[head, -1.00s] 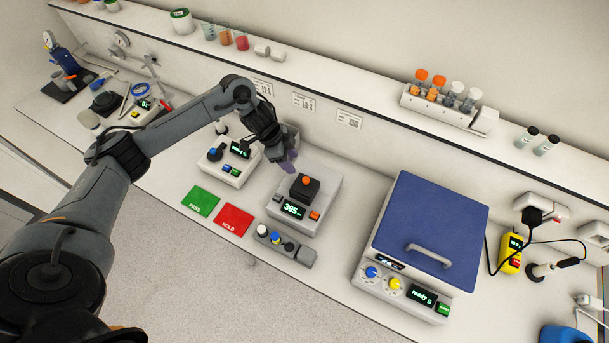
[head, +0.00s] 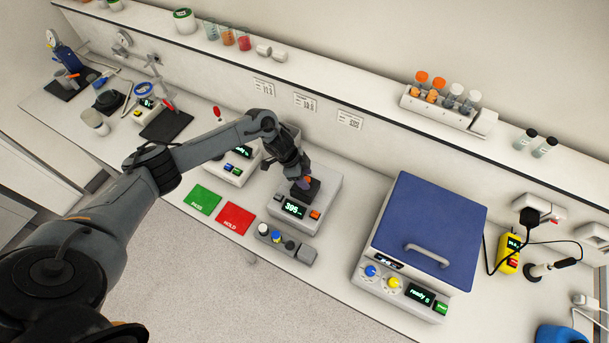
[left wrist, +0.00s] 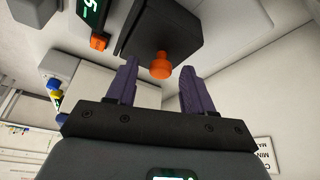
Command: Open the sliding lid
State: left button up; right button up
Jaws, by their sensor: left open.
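A black block-shaped lid (head: 312,193) with an orange knob sits on a light grey instrument (head: 325,205) whose display reads about 395. The knob (left wrist: 161,66) shows clearly in the left wrist view, sticking out from the black lid (left wrist: 165,25). My left gripper (head: 303,183) is open right at the knob. In the left wrist view its two purple fingers stand on either side of the knob, with gaps between, and the knob is near their tips. In the head view the gripper partly hides the knob. My right gripper is not in view.
A large instrument with a blue lid (head: 430,225) and handle stands to the right. A green mat (head: 204,200) and a red mat (head: 235,218) lie left of the grey instrument. A small module with knobs (head: 286,243) sits in front. A smaller device (head: 233,170) stands behind my forearm.

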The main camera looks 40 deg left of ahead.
pick_arm(q)
jog(key=shift+c, duration=0.2)
grip_shut()
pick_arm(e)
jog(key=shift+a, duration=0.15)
pick_arm(q)
jog(key=shift+w, duration=0.1)
